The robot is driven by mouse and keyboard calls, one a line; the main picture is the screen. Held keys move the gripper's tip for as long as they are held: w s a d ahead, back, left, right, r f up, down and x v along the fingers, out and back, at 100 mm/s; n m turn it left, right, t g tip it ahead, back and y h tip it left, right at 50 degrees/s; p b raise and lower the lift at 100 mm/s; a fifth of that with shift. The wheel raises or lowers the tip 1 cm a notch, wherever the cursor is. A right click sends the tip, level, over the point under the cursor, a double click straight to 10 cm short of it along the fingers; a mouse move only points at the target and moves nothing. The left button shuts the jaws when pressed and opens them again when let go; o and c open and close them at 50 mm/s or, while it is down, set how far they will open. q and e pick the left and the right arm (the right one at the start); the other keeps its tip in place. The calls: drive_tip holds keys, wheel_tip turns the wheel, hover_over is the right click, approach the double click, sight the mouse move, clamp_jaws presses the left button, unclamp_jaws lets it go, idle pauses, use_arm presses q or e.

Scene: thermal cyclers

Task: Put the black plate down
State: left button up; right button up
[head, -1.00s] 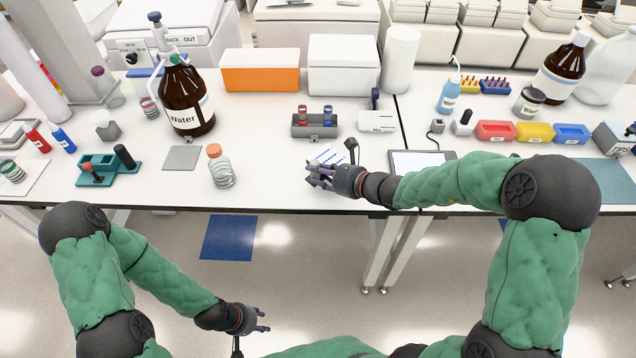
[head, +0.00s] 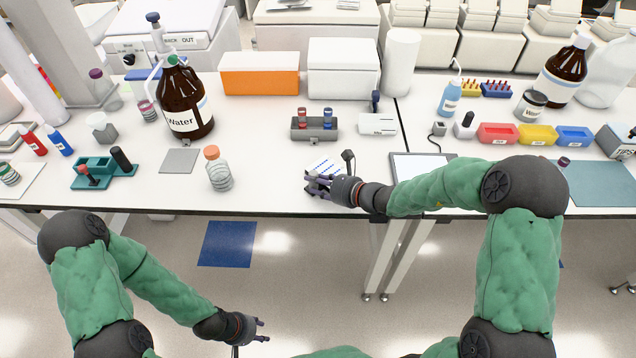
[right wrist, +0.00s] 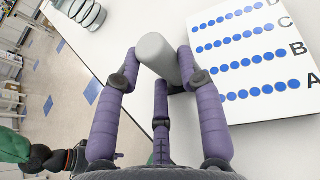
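My right gripper (head: 316,185) is at the table's front edge, beside a white dotted card (head: 326,167). In the right wrist view its purple fingers (right wrist: 160,65) close around a grey cylinder (right wrist: 157,58). A small dark part shows between the cylinder and the card (right wrist: 252,55), which has rows of blue dots lettered A to D. Whether the dark part belongs to the black plate I cannot tell; no whole black plate is plain to see. The card looks flat at table height. My left gripper (head: 264,330) is open and empty, low in front of the table.
A clear bottle with an orange cap (head: 218,170) and a grey square pad (head: 179,161) stand left of my right gripper. Behind it are a grey tube rack (head: 314,130) and a small white device (head: 378,125). A tablet (head: 420,167) lies to the right.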

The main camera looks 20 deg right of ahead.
drive_tip(key=o, duration=0.4)
